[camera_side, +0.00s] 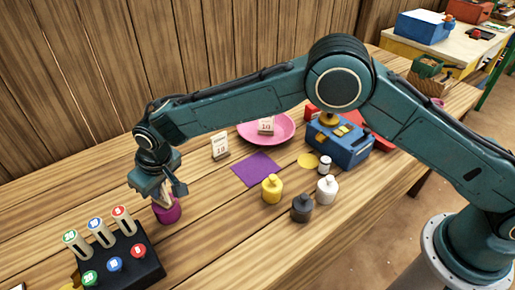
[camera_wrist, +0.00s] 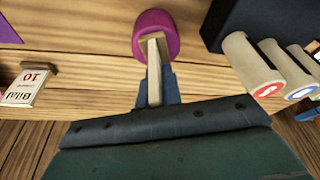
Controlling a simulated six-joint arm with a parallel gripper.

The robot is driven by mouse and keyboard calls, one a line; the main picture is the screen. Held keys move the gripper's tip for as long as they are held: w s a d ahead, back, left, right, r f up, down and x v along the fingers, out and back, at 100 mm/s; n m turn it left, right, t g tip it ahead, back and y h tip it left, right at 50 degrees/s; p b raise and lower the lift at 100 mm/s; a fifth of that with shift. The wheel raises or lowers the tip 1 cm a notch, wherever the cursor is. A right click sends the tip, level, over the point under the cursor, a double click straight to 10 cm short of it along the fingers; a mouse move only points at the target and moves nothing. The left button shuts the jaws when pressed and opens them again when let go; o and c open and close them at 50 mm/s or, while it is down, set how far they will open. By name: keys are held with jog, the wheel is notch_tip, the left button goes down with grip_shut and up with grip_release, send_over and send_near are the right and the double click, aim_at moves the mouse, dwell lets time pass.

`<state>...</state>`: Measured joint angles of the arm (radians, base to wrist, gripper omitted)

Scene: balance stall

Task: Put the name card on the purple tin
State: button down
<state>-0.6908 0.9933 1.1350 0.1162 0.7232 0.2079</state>
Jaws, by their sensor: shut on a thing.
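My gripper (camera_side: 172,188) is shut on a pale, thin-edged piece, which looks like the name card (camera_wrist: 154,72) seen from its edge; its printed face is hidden. The purple tin (camera_side: 168,214) stands on the table directly below my gripper. In the wrist view the tin (camera_wrist: 160,22) lies at the far end of the held card, and the card's foot overlaps the tin's top. I cannot tell whether the card touches the tin or hangs just above it.
A black box with coloured knobs and levers (camera_side: 128,256) stands close beside the tin. Another card, "Bilal 10" (camera_wrist: 28,84), stands on the table. A pink dish (camera_side: 284,136) holds a card. Bottles (camera_side: 302,209), a purple mat (camera_side: 256,169) and a blue box (camera_side: 345,150) are farther right.

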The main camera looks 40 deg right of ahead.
jog(key=c, duration=1.6)
grip_release()
jog(key=shift+f, duration=0.1)
jog(key=shift+o, duration=0.2)
jog(key=v, duration=1.2)
jog(key=shift+d, duration=0.1)
